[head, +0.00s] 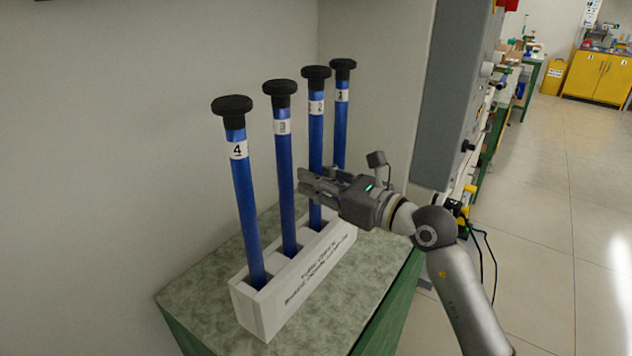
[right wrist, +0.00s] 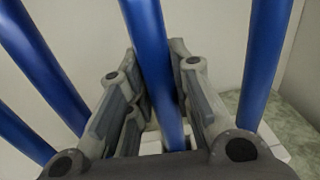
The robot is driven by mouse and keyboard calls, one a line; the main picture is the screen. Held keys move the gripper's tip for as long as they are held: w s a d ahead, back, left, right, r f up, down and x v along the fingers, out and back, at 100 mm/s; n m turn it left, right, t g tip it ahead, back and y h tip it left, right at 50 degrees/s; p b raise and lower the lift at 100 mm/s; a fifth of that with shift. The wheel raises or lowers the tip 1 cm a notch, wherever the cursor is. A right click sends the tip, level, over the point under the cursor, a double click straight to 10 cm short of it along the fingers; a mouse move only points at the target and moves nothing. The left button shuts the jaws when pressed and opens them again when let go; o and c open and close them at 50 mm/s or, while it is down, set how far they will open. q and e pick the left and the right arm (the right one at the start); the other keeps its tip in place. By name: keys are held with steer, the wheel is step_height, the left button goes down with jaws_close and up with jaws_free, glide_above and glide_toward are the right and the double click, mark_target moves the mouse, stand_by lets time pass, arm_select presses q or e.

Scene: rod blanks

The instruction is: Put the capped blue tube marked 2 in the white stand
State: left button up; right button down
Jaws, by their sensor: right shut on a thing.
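The capped blue tube (head: 315,140), third from the front, carries a white label that seems to read 2, though it is small. It stands upright, its lower end reaching down into the white stand (head: 262,312). My right gripper (head: 308,186) is shut on this tube below its label. In the right wrist view the tube (right wrist: 150,50) passes between the two fingers. The gripper hides part of the tube in the head view. My left gripper is not in view.
Tubes marked 4 (head: 245,195) and 3 (head: 285,180) stand nearer in the same stand, and another capped tube (head: 341,125) stands behind. The stand sits on a green-topped table (head: 200,295) against the wall. A grey cabinet (head: 450,100) rises to the right.

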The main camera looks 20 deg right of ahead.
steer(key=shift+f, duration=0.25)
steer(key=c, duration=1.3)
jaws_free()
steer(key=shift+r, duration=0.15)
steer(key=b+v, duration=0.2)
steer(key=v, duration=1)
steer(key=shift+b, duration=0.3)
steer(key=shift+r, duration=0.25)
